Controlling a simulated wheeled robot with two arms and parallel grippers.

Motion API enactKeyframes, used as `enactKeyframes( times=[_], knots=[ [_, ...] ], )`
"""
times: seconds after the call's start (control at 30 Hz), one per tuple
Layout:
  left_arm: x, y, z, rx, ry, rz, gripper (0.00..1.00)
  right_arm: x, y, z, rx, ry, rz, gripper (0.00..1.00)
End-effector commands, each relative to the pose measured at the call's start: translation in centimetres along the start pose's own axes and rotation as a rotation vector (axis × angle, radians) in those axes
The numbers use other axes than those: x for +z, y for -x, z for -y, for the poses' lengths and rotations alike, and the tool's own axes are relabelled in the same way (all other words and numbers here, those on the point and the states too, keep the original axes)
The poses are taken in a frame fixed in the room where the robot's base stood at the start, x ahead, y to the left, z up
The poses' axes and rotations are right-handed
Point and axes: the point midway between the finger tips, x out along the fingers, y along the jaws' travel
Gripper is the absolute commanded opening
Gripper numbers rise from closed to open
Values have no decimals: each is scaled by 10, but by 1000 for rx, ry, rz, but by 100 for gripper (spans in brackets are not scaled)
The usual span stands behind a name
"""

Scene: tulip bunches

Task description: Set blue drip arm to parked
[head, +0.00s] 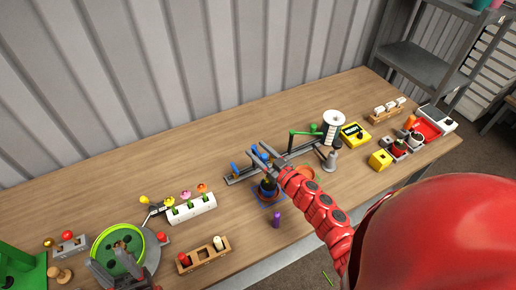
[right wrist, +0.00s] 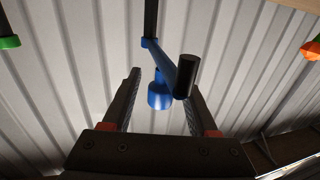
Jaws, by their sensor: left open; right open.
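The blue drip arm (right wrist: 172,66) shows in the right wrist view as a slanted blue bar with a black cylinder at its near end and a blue nozzle below. In the head view its blue parts (head: 262,155) are partly hidden by my right gripper. My right gripper (head: 262,154) is open, and in the right wrist view its two fingers (right wrist: 161,95) stand on either side of the blue drip arm. I cannot tell whether they touch it. My left gripper (head: 122,278) is open at the lower left, over the near side of the green round tray.
A green drip arm (head: 305,132) stands to the right on the same dark rail (head: 240,177). A dark pot on a blue base (head: 267,200) is below my right gripper. A purple object (head: 276,219) stands nearer. A white flower holder (head: 190,209) is to the left.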

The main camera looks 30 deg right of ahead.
Motion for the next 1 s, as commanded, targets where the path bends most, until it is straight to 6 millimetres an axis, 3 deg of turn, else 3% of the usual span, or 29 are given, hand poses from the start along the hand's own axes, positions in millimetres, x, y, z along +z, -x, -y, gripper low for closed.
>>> enactKeyframes(
  times=[0.33,0.67,1.0],
  knots=[
    [0,-1,0,0,0,0,50,1,-5,0,0,0,2,59],
    [0,-1,0,0,0,0,50,1,-5,0,0,0,1,2],
    [0,-1,0,0,0,0,50,0,-5,0,0,0,0,0]
  ],
)
